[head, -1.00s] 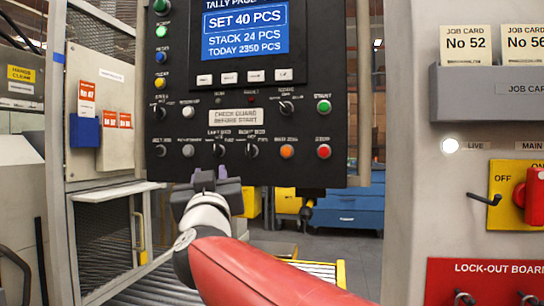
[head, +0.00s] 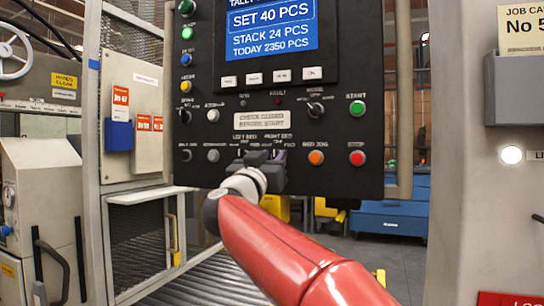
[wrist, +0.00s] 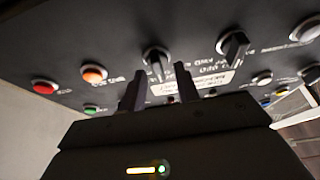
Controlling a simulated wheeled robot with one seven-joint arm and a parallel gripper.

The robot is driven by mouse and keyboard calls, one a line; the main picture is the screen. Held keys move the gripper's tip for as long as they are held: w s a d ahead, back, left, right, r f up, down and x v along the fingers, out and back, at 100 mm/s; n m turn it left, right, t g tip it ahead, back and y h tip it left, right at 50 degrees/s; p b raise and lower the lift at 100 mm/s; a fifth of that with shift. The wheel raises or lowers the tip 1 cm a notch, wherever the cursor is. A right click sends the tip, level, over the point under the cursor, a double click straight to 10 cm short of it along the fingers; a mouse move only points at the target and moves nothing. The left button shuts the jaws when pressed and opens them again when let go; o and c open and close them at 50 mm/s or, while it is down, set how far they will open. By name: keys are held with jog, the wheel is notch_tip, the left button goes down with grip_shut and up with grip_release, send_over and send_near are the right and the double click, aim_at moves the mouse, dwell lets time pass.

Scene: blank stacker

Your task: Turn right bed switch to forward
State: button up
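The dark control panel (head: 330,180) fills the middle of the head view, with "LEFT BED" and "RIGHT BED" labels low on it. My gripper (head: 262,158) is up at these labels and hides most of the two switches there. In the wrist view my gripper (wrist: 161,82) has its two fingers apart. The right bed switch (wrist: 157,62), a black knob, shows between and just beyond the fingertips. I cannot tell whether the fingers touch it or which way it points. The left bed switch (wrist: 235,46), another black knob, stands to its right in that view.
An orange button (head: 316,158) and a red button (head: 357,158) sit right of the gripper. The mode knob (head: 315,108) and a green button (head: 357,108) are above them. A screen (head: 270,28) tops the panel. Rollers (head: 200,280) lie below.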

grip_shut()
jog(key=shift+r+m, duration=0.1)
jog(key=shift+m, duration=0.3)
jog(key=m+g+h+p, duration=0.1)
jog(key=m, duration=0.2)
jog(key=m+h+p, duration=0.2)
jog(key=m, duration=0.1)
jog(key=shift+w+r+g, duration=0.1)
jog(key=shift+g, duration=0.3)
jog(key=shift+m+g+h+p, duration=0.3)
jog(key=shift+m+g+h, duration=0.2)
jog(key=shift+m, duration=0.9)
jog(key=shift+m+g+h+p, duration=0.25)
jog(key=shift+m+g+h, duration=0.2)
jog(key=shift+m, duration=1.25)
jog(key=shift+f, duration=0.2)
grip_release()
